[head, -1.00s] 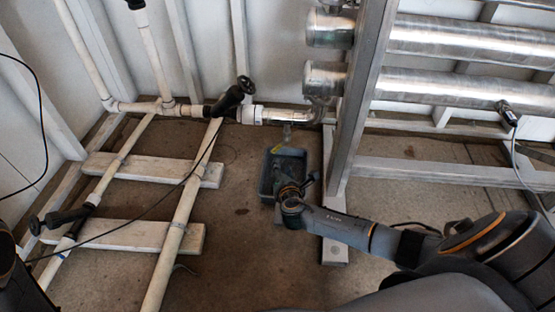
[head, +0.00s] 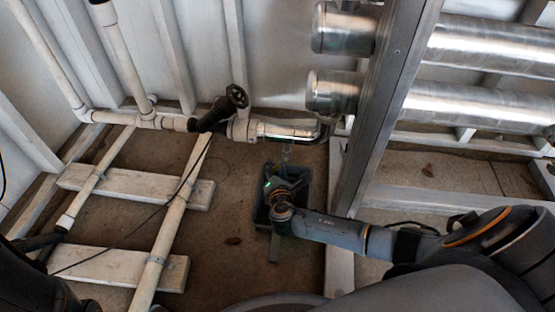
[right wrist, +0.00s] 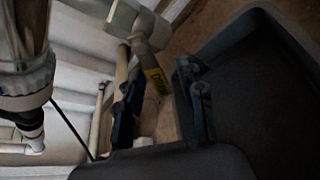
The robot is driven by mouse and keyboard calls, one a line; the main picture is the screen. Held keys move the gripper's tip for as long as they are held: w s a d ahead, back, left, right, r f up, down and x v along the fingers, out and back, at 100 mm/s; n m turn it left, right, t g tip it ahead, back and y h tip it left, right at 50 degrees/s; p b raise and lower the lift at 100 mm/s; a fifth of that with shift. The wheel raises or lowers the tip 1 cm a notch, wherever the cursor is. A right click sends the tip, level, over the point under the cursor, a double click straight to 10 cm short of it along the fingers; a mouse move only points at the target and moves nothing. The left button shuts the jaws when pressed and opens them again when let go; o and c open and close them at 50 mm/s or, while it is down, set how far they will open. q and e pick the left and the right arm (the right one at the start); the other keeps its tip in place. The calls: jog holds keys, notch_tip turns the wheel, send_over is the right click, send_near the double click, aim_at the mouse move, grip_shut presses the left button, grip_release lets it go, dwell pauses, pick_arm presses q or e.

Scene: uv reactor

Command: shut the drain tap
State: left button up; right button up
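The drain tap hangs below the pipe end; in the head view it is a small pale shape (head: 286,150). In the right wrist view the tap body (right wrist: 145,28) is grey, with a yellow lettered lever or tag (right wrist: 157,78) angled downward. My right gripper (head: 272,183) is just below the tap, over the dark tray. In the right wrist view its two dark fingers (right wrist: 160,105) are spread, with the yellow part between them in the picture; I see no clear contact.
A dark grey tray (head: 306,198) stands on the floor under the tap. A metal frame post (head: 385,110) rises to the right. White pipes lie on wooden sleepers (head: 110,268).

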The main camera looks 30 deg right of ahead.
jog(key=shift+w+d, duration=0.1)
jog(key=shift+w, duration=0.15)
jog(key=shift+c, duration=0.2)
grip_shut()
